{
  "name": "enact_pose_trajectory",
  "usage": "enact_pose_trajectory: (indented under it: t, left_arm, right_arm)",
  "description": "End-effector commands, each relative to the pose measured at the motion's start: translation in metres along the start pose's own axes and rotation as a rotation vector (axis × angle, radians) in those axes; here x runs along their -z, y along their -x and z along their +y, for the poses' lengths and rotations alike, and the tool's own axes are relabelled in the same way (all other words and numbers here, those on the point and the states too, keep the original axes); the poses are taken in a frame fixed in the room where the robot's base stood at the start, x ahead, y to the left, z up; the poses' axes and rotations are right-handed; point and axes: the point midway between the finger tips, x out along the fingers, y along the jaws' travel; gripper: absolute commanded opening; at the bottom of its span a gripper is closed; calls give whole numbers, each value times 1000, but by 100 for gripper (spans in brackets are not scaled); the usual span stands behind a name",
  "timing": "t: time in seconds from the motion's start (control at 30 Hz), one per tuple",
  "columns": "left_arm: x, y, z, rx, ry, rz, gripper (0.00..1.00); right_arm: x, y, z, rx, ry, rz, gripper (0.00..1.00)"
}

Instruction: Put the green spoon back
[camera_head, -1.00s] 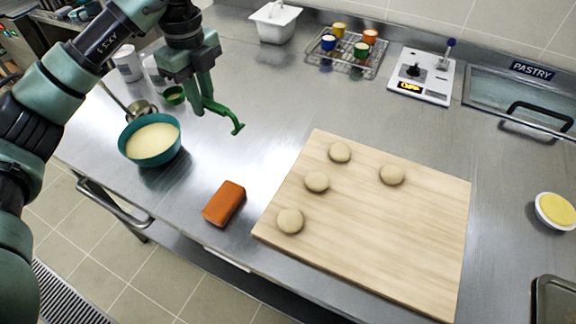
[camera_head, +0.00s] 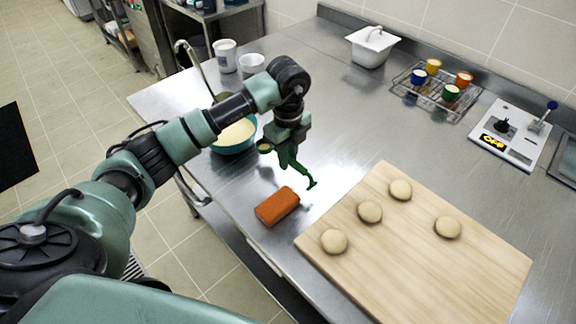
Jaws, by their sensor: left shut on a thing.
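My left gripper (camera_head: 287,150) is shut on the green spoon (camera_head: 311,183) and points down over the steel counter. The spoon's bent green end sticks out below the fingers, toward the lower right. Its other part is hidden by the fingers. The spoon's end appears just above and behind the orange block (camera_head: 277,206), left of the cutting board; whether it touches the counter I cannot tell. My right gripper is out of view.
A teal bowl (camera_head: 236,145) of pale batter is partly behind my left arm. A wooden board (camera_head: 440,285) bears several dough balls. A wire rack (camera_head: 408,94) holds coloured cups. The middle counter is clear.

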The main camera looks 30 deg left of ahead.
Motion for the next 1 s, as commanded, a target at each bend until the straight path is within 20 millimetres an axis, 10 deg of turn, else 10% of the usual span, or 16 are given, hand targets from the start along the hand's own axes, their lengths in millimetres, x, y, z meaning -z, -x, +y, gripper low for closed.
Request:
enact_pose_trajectory:
  t: [0.3, 0.73, 0.8, 1.0]
  left_arm:
    - [0, -40, 0, -1, 0, 0, 0]
    - [0, -48, 0, 0, -1, -1, 0]
    - [0, -47, 0, 0, -1, -1, 37]
    - [0, -47, 0, 0, -1, -1, 39]
  right_arm:
    - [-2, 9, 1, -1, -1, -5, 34]
    - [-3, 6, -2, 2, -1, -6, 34]
    - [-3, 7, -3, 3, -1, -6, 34]
    - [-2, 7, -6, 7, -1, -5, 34]
